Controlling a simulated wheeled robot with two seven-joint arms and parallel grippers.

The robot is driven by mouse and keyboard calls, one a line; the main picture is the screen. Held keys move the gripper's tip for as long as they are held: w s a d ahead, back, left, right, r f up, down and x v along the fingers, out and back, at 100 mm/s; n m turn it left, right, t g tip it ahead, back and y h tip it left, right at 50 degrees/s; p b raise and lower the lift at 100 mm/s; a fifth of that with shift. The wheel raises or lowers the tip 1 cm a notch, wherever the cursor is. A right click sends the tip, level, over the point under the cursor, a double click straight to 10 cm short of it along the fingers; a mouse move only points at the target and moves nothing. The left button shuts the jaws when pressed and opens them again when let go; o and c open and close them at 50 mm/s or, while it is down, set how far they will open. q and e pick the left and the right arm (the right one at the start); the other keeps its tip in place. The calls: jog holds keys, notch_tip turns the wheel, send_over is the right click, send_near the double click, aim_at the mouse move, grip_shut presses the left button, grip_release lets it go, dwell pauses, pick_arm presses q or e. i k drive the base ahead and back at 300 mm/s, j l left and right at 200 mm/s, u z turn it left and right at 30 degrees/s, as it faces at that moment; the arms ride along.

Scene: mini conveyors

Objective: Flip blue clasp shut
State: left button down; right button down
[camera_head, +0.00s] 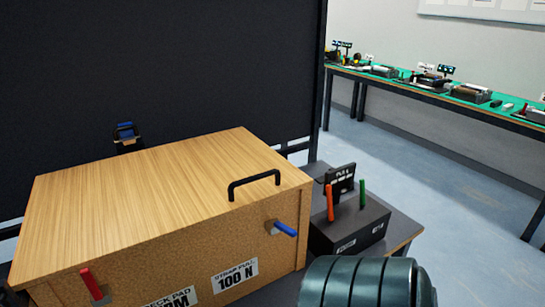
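A blue clasp lever (285,228) sticks out from the right part of the front face of a wooden box (150,190). It points outward to the right and slightly down, away from the face. A red lever (92,284) stands tilted on the left part of the same face. Another blue-topped part (125,130) shows behind the box's far edge; I cannot tell whether it is also a clasp. Neither gripper is in view. A dark ribbed link of my arm fills the bottom right, below and right of the blue lever.
A black handle (254,183) stands on the box top. A black block (350,225) with a red and a green lever and a sign sits right of the box on a dark table. A dark panel (160,60) rises behind. A green-topped bench (440,88) stands farther back.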

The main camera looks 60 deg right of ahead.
aim_at(288, 230)
jog(key=z, duration=2.1)
jog(key=k, duration=0.4)
